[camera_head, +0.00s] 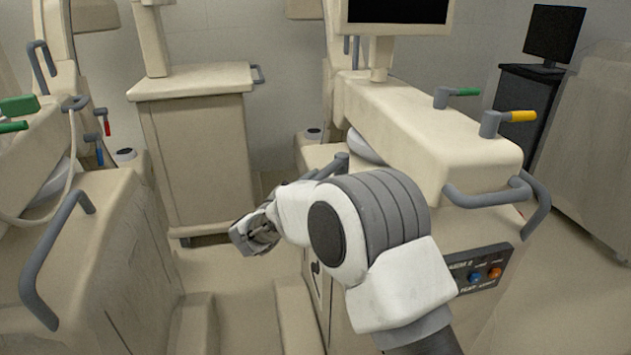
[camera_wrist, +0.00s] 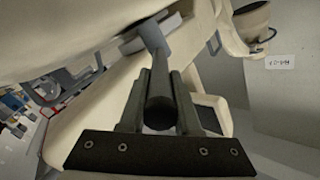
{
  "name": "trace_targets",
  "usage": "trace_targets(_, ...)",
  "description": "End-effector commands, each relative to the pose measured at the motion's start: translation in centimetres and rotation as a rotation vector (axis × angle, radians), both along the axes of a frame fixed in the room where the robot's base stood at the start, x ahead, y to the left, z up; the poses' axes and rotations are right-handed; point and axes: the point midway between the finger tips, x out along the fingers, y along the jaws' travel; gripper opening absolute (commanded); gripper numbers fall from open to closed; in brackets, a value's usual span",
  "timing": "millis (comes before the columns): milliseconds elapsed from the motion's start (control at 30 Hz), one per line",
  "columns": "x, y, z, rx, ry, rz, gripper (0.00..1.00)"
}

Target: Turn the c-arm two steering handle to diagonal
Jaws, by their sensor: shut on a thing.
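C-arm two is the large cream cart on the right in the head view, with a dark panel (camera_head: 480,270) whose label seems to end in "2". Its steering handle looks like the dark grey lever (camera_head: 334,165) under the cart's upper body, and my arm partly covers it. In the wrist view, a grey cylindrical handle (camera_wrist: 159,88) runs from a hub under the cream body toward the camera. My gripper (camera_wrist: 160,76) is shut on it, one finger on each side. In the head view the fingertips are hard to make out. I cannot tell the handle's exact angle.
A second cream cart with a grey side rail (camera_head: 55,255) stands close on the left. Green (camera_head: 455,93) and yellow (camera_head: 508,120) handles sit on top of the right cart, above a grey front rail (camera_head: 490,195). A cream cabinet (camera_head: 200,150) stands behind.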

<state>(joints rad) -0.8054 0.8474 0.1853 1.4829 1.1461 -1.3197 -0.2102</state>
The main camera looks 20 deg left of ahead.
Motion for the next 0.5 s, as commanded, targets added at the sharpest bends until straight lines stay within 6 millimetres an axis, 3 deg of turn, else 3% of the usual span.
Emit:
trace_targets(33,0.17,-0.06,0.34,0.002,-0.006,0.0,0.36)
trace_targets(167,0.13,-0.04,0.26,0.001,-0.004,0.001,0.6)
trace_targets(500,-0.16,0.04,0.11,0.0,-0.001,0.002,0.61)
